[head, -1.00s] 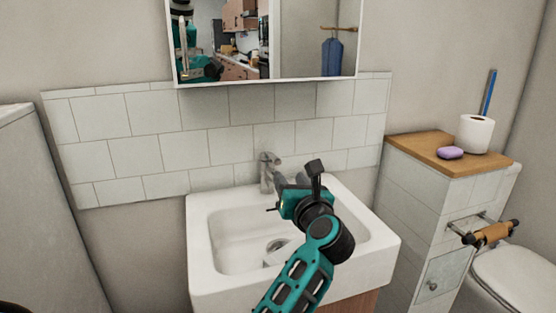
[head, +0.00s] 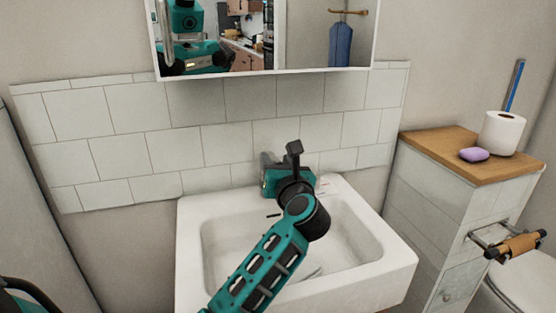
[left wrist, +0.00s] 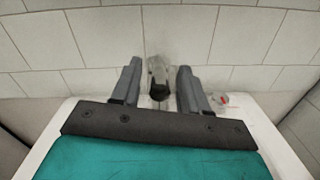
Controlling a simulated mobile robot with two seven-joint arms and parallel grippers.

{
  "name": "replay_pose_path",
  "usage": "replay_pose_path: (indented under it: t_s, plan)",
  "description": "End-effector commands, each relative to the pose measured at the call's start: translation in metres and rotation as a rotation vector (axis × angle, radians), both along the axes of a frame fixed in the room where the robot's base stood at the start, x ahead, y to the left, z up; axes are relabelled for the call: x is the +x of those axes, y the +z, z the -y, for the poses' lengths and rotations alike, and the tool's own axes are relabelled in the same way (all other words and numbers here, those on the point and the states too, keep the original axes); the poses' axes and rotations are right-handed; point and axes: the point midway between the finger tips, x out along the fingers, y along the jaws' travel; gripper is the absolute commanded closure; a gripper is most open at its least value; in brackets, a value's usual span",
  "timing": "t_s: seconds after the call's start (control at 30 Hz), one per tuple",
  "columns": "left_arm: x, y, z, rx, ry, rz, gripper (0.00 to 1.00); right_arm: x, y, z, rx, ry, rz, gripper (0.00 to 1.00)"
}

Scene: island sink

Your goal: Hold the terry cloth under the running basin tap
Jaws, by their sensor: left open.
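The grey metal basin tap (left wrist: 158,72) stands at the back of the white basin (head: 390,265). In the left wrist view it is between the two grey fingers of my open left gripper (left wrist: 159,66), with a gap visible on each side. I see no running water. No terry cloth can be made out in the basin or the gripper. My right gripper is not in view.
A small white and red item (left wrist: 222,99) lies on the back rim, right of the tap. A tiled cabinet on the right carries purple soap (head: 473,154) and a toilet roll (head: 502,132). The mirror (head: 300,40) above reflects a hanging blue item.

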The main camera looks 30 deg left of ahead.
Motion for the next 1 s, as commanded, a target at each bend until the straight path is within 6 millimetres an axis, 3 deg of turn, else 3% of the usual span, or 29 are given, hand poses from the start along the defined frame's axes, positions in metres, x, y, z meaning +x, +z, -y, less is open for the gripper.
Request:
replay_pose_path:
  t_s: [0.27, 0.73, 1.0]
  plan:
    - [-0.0001, 0.0, -0.0004, 0.0, 0.0, 0.0, 0.56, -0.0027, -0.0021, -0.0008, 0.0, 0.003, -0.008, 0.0]
    - [-0.0001, 0.0, -0.0002, 0.0, 0.0, 0.0, 1.0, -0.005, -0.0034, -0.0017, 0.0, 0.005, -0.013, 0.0]
    - [0.0, 0.0, -0.0003, 0.0, 0.0, 0.0, 1.0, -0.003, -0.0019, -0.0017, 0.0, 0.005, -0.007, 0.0]
